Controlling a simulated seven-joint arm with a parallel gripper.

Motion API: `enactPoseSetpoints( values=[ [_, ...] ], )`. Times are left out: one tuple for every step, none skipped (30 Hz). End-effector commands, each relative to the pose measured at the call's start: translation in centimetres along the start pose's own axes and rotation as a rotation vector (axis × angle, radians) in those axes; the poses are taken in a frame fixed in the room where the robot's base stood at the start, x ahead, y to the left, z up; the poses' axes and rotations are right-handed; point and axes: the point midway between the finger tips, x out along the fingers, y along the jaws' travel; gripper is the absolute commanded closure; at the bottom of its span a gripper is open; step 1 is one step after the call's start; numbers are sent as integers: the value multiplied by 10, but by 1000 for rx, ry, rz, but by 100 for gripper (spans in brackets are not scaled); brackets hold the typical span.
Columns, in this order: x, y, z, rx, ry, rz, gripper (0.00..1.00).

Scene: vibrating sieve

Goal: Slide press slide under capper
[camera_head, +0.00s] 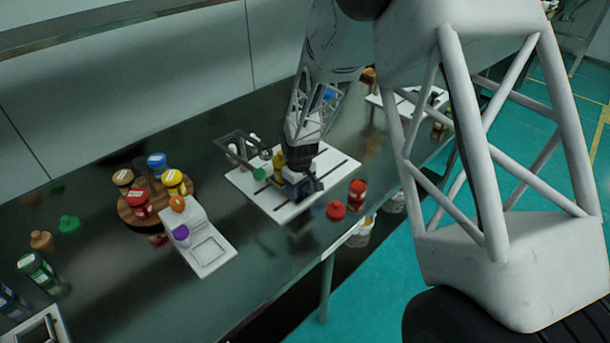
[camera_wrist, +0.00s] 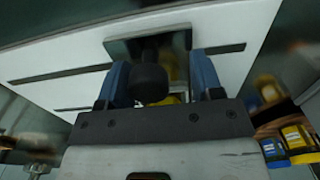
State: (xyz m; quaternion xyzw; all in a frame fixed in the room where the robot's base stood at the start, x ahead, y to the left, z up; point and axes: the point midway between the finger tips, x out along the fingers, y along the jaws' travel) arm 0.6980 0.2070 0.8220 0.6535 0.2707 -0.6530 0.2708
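The white slotted base plate (camera_head: 262,201) lies on the dark bench, with a metal frame (camera_head: 232,150) at its left rear. My gripper (camera_head: 303,186) is low over the plate's right part. In the wrist view, my gripper's two blue fingers (camera_wrist: 160,72) stand apart on either side of a dark round knob (camera_wrist: 150,80). A gap shows between the knob and the right finger. A grey square plate (camera_wrist: 122,48) lies behind the knob, over the white slotted surface. Something yellow (camera_head: 279,159) is beside my gripper, partly hidden. I cannot tell which part is the capper.
A red jar (camera_head: 357,193) and a red cap (camera_head: 336,210) sit right of the plate, near the bench's front edge. A white device (camera_head: 208,248) and a round wooden tray (camera_head: 127,214) with several jars are to the left. A green cap (camera_head: 69,224) lies farther left.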

Motion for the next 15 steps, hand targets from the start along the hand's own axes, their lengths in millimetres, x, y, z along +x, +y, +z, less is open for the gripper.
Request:
enactPoseSetpoints(
  values=[
    [0,-2,0,-1,0,0,40],
    [0,-4,0,-1,0,0,40],
    [0,-5,0,-1,-1,0,40],
    [0,-6,0,-1,-1,0,40],
    [0,-8,0,-1,-1,0,40],
    [0,-9,0,0,-1,0,40],
    [0,-11,0,0,-1,0,40],
    [0,-12,0,0,-1,0,40],
    [0,-14,0,0,-1,0,40],
    [0,-15,0,0,-1,0,40],
    [0,-16,0,0,-1,0,40],
    [0,-18,0,0,-1,0,40],
    [0,-19,0,0,-1,0,40],
    [0,-21,0,0,-1,0,40],
    [0,-22,0,0,-1,0,40]
  ],
)
